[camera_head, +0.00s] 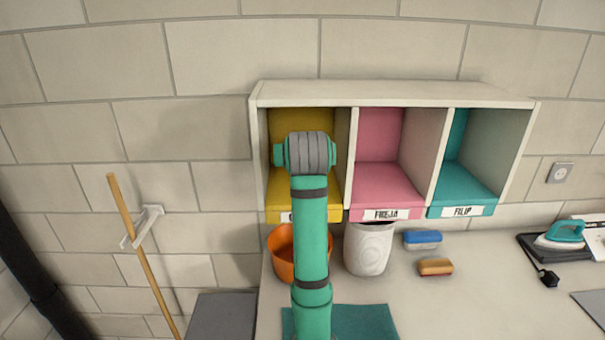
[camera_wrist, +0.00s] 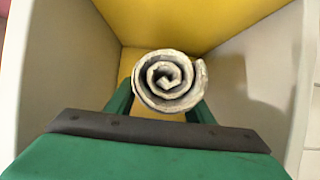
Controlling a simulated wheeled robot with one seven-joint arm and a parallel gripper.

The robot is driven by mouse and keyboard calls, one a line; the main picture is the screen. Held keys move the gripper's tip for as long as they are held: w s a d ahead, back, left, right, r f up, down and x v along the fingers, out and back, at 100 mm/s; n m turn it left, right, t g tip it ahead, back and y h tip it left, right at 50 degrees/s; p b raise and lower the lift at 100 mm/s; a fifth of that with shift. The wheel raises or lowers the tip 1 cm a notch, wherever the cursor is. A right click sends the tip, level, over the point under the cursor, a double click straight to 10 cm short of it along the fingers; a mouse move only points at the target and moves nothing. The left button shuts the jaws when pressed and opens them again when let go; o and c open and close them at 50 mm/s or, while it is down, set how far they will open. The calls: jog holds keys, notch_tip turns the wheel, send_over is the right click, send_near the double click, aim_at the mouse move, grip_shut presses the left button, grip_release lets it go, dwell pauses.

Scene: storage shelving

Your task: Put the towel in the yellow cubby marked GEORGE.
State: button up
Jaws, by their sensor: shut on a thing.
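The towel (camera_wrist: 169,81) is a grey-white roll, seen end-on as a spiral in the wrist view. My gripper (camera_wrist: 163,108) is shut on it, with a green finger on either side. The towel is within the yellow cubby (camera_wrist: 185,22), between its pale side walls; I cannot tell whether it touches a yellow surface. In the head view the yellow cubby (camera_head: 288,120) is the leftmost of three. My arm covers much of its opening and most of its label (camera_head: 287,217), so the name is unreadable. The towel and fingers are hidden there.
A pink cubby marked FREJA (camera_head: 380,185) and a teal one marked FILIP (camera_head: 463,190) are to the right. Below are an orange bucket (camera_head: 283,262), a white bin (camera_head: 367,250), a blue sponge box (camera_head: 422,238) and a brown brush (camera_head: 435,267). Side walls are close to my gripper.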

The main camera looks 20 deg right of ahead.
jog(key=shift+f, duration=2.4)
jog(key=shift+w+f, duration=0.2)
jog(key=shift+f, duration=0.1)
jog(key=shift+f, duration=0.1)
jog(key=o, duration=1.2)
jog(key=shift+f, duration=0.1)
jog(key=shift+s+r, duration=0.2)
jog(key=shift+r, duration=0.1)
jog(key=v, duration=1.1)
jog(key=shift+s, duration=0.25)
jog(key=shift+a+r, duration=0.1)
